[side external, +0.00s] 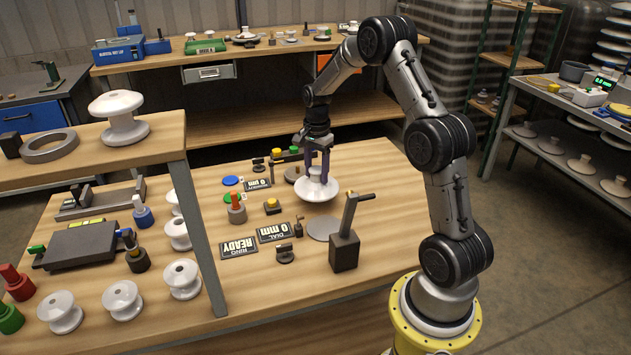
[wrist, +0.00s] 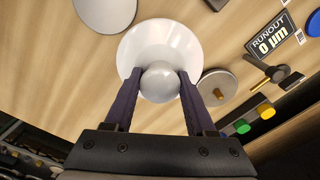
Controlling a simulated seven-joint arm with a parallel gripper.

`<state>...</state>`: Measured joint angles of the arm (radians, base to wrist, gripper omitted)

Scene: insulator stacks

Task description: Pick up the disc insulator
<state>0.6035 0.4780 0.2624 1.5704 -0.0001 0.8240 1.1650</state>
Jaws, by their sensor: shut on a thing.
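The disc insulator (side external: 318,191) is a white, wide shallow disc with a rounded grey-white cap on top. My gripper (side external: 317,167) is above it with its purple fingers pointing down. In the wrist view the gripper (wrist: 159,84) has one finger on each side of the cap, shut on it. The white disc (wrist: 146,42) spreads out below and beyond the fingers. The disc looks roughly level over the wooden table. I cannot tell whether its underside touches the table.
A flat grey round plate (side external: 322,228) lies near the disc, with a black stand (side external: 344,248) beside it. Label plates (side external: 239,247), a yellow-topped button (side external: 272,206) and a red-topped part (side external: 236,208) are to the left. A raised shelf (side external: 90,150) with a white insulator (side external: 119,118) stands at left.

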